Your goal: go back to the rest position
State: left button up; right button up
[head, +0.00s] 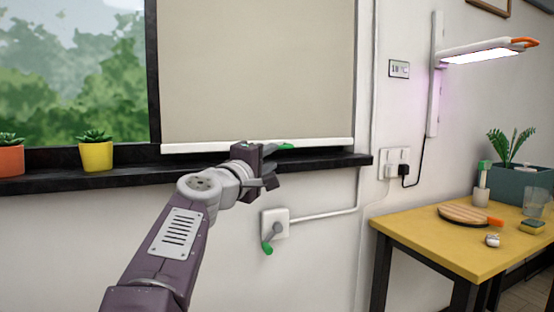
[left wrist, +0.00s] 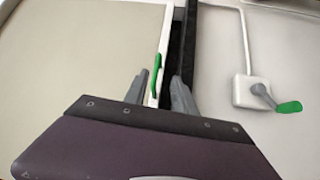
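My left gripper (head: 268,168) is at the bottom edge of the lowered beige blind (head: 255,70), in front of the dark window sill. In the left wrist view its two grey fingers (left wrist: 163,84) are apart. A green pull tab (left wrist: 156,62) on the blind's white bottom bar shows in the gap between the fingertips, with no finger clearly pressing on it. The tab also shows just beyond the gripper in the head view (head: 284,146). My right gripper is in neither view.
A wall box with a green-tipped crank (head: 267,247) sits below the sill (head: 120,181). Potted plants (head: 96,155) stand on the sill at left. A yellow table (head: 440,238) with a round board, plant box and cup stands at right, under a lit lamp (head: 480,54).

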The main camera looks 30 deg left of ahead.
pick_arm(q)
jog(key=shift+s, duration=0.35)
